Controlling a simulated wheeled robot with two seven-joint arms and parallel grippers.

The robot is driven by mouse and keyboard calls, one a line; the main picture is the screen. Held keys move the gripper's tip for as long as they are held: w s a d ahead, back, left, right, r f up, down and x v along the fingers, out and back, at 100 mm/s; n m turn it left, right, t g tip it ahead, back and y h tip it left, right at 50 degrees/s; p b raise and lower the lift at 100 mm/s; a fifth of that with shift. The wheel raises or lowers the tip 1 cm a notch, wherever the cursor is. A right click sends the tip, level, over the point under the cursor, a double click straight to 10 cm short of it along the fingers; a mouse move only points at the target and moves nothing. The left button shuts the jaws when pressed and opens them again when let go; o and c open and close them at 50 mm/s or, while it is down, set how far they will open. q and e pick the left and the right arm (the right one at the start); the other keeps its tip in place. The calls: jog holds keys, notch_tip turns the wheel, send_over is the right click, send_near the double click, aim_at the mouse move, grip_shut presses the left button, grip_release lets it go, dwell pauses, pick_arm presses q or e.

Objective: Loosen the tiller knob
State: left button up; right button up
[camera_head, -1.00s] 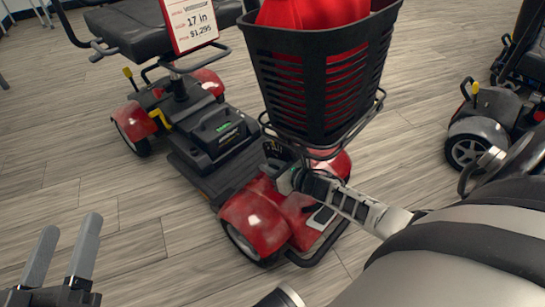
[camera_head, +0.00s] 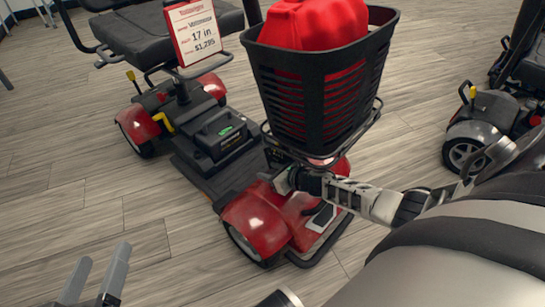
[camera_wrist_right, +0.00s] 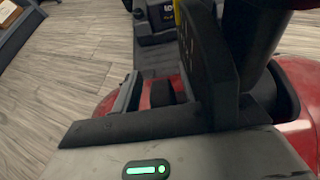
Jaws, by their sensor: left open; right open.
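The red scooter (camera_head: 262,218) stands in the middle of the head view, its black front basket (camera_head: 318,95) above the tiller. My right gripper (camera_head: 282,180) is low at the tiller, under the basket, and open. In the right wrist view the dark tiller column (camera_wrist_right: 252,45) rises close beside a dark finger of my right gripper (camera_wrist_right: 165,95). I cannot make out the tiller knob clearly; the gripper and basket cover that area in the head view. My left gripper (camera_head: 102,258) is open and empty above the floor at the lower left.
A red bag (camera_head: 315,24) sits in the basket. A price sign (camera_head: 193,32) stands at the scooter's seat (camera_head: 160,38). Another dark scooter (camera_head: 485,125) is at the right. The wood floor (camera_head: 70,190) at the left is clear.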

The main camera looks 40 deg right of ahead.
jog(key=shift+s+r, duration=0.15)
jog(key=shift+s, duration=0.1)
pick_arm(q)
jog(key=shift+s+a+f+m+g+y+p, duration=0.2)
jog(key=shift+a+f+m+g+y+p, duration=0.6)
jog(key=shift+p, duration=1.65)
pick_arm(e)
jog(key=v, duration=1.1)
jog(key=shift+s+r, duration=0.2)
pick_arm(q)
jog(key=shift+d, duration=0.1)
